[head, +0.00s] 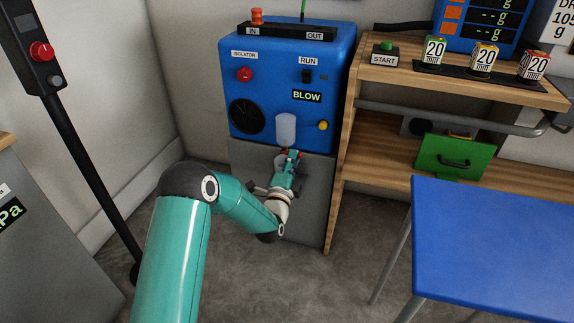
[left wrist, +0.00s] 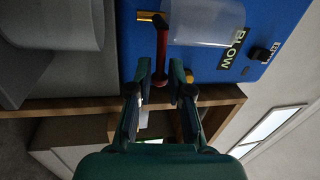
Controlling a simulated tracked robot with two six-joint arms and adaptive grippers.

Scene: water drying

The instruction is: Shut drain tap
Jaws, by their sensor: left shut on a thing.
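The drain tap is under the clear bowl (head: 286,128) on the front of the blue dryer (head: 240,60). In the left wrist view, its red lever (left wrist: 162,45) stands crosswise to the short brass outlet (left wrist: 146,16) at the end of the bowl (left wrist: 205,25). My left gripper (head: 289,157) is just below the bowl. In the left wrist view, the fingers of my left gripper (left wrist: 160,72) are on either side of the lever's free end, shut on it. In the head view the gripper mostly hides the tap. My right gripper is not in view.
The wooden shelf unit (head: 344,150) stands close to the right of the dryer. A blue table (head: 490,240) is at the right front. A black post with a red button (head: 41,52) stands at the left. The dryer's label reads BLOW (head: 307,97). Bare floor lies between.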

